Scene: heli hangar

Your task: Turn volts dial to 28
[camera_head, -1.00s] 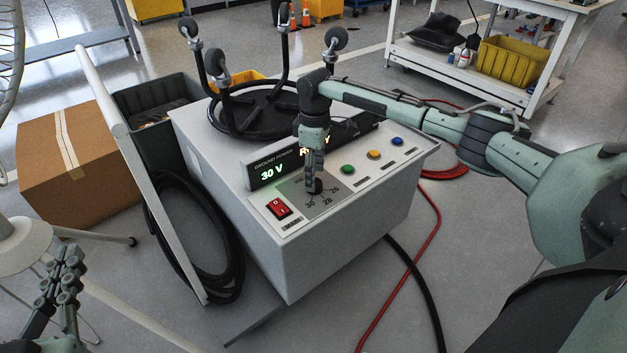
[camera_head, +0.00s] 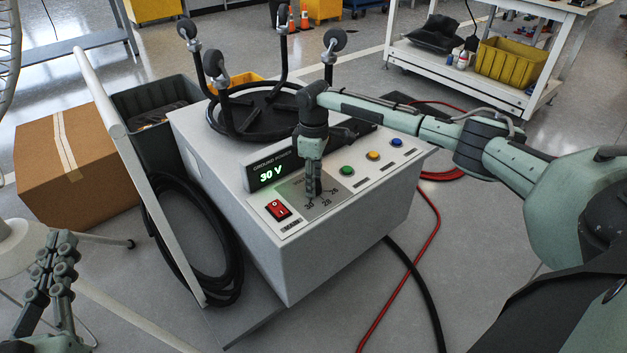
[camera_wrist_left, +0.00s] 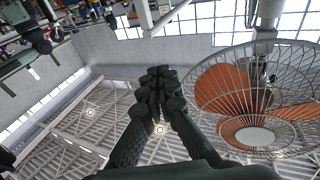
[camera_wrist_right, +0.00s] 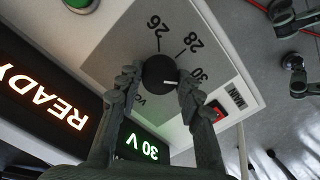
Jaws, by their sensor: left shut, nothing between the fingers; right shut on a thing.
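The black volts dial (camera_wrist_right: 160,72) sits on the grey panel of a white ground power unit (camera_head: 300,262). Its white pointer mark is toward the 30; the marks 26, 28 and 30 show around it in the right wrist view. The green display (camera_head: 270,173) reads 30 V. My right gripper (camera_head: 315,190) points down at the panel and is shut on the dial, one finger on each side; the fingers largely hide the dial in the head view. My left gripper (camera_head: 60,243) is shut and empty, off to the lower left, away from the unit.
A red switch (camera_head: 278,209) lies left of the dial; green (camera_head: 347,170), yellow and blue buttons lie to the right. A handle bar (camera_head: 150,200) and coiled black cable stand at the unit's left. A fan (camera_wrist_left: 250,100) is near my left gripper.

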